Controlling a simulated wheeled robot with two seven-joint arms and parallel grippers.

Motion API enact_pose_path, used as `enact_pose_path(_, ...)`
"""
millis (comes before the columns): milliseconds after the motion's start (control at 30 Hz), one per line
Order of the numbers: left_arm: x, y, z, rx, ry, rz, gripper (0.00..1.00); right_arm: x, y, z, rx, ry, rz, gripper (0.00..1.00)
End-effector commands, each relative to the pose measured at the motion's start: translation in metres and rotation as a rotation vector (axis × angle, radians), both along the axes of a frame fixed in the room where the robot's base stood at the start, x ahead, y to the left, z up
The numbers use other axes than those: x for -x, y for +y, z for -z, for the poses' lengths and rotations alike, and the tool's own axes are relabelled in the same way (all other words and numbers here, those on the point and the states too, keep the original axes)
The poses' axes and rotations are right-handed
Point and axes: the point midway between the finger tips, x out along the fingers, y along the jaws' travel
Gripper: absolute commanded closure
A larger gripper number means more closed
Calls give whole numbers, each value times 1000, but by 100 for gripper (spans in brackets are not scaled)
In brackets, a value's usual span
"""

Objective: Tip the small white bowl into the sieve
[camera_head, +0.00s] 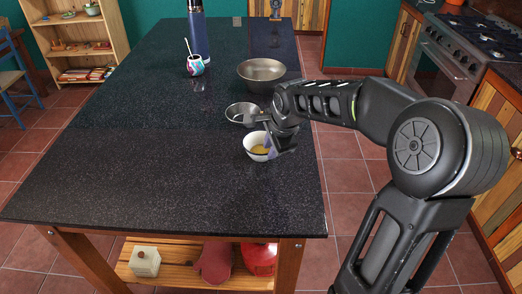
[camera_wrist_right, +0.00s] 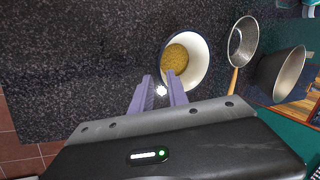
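The small white bowl (camera_head: 249,142) stands upright on the dark countertop with yellow grainy contents in it; it also shows in the right wrist view (camera_wrist_right: 198,62). My right gripper (camera_head: 271,143) is at the bowl's right side in the head view. In the right wrist view its two purple fingers (camera_wrist_right: 160,76) are apart; one lies across the bowl's near rim and the other is outside it. I cannot tell whether they touch the bowl. The metal sieve (camera_head: 241,113) lies just beyond the bowl, its handle (camera_wrist_right: 233,80) visible in the wrist view. My left gripper is not in view.
A wide metal bowl (camera_head: 262,73) stands behind the sieve; it also shows in the wrist view (camera_wrist_right: 278,75). A patterned cup (camera_head: 195,67) and a blue bottle (camera_head: 198,32) stand farther back. The counter (camera_head: 150,150) to the left is clear. A stove (camera_head: 455,55) is at right.

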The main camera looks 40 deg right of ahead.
Motion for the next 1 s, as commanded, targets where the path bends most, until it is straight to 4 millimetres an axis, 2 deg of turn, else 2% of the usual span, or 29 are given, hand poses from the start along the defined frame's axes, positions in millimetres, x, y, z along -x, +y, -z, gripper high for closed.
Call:
enact_pose_path(200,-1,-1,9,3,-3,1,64,-7,-2,19,0,2,0,80)
enact_pose_path(500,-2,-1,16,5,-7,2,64,-16,-4,38,0,1,0,80)
enact_pose_path(1000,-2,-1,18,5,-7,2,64,-19,-4,42,0,1,0,80)
